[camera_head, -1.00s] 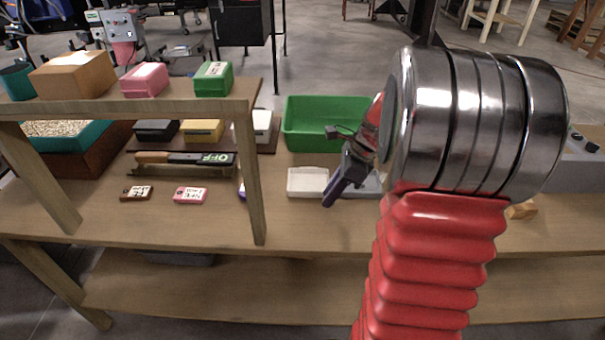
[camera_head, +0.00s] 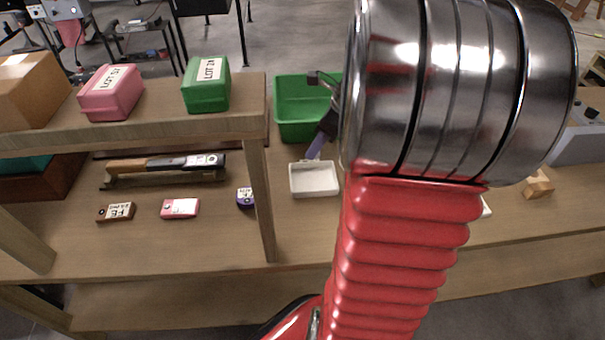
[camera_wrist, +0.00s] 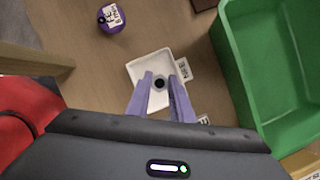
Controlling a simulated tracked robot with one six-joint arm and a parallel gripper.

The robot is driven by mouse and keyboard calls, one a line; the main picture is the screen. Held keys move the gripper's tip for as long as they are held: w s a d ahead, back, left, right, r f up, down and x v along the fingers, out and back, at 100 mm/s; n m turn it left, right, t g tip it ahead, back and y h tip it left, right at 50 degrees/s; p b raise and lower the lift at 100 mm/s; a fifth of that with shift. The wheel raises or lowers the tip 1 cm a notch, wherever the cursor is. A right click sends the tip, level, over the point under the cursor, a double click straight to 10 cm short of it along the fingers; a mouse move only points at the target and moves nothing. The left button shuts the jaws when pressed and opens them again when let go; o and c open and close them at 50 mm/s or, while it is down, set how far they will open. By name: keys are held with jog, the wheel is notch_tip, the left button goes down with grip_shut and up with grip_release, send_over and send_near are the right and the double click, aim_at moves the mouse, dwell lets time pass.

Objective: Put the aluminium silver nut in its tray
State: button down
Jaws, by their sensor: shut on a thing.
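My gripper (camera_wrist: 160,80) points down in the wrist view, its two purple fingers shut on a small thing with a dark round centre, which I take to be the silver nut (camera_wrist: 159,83). The nut's outline is hard to make out against the white tray (camera_wrist: 143,66) behind it. The fingertips overlap the tray in that view; their height above it is unclear. In the head view the white tray (camera_head: 315,180) stands on the bench, and a purple finger of my gripper (camera_head: 318,147) shows just behind and above it. The nut is not visible there.
A green bin (camera_head: 293,128) stands behind the white tray. A shelf post (camera_head: 260,200) rises left of it, with a purple labelled item (camera_head: 244,197) beside the post. Pink (camera_head: 180,208) and brown (camera_head: 116,212) labelled items lie further left. Bench in front of the tray is clear.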

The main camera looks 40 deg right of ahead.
jog(key=shift+s+d, duration=0.1)
jog(key=shift+f, duration=0.25)
send_over(310, 180)
jog(key=s, duration=0.2)
jog(key=f, duration=0.5)
jog(key=shift+w+d+f, duration=0.25)
jog(key=shift+d+f, duration=0.05)
jog(key=shift+f, duration=0.05)
jog(key=shift+f, duration=1.9)
jog(key=shift+f, duration=0.1)
jog(key=c, duration=1.6)
grip_release()
jog(key=shift+o, duration=0.2)
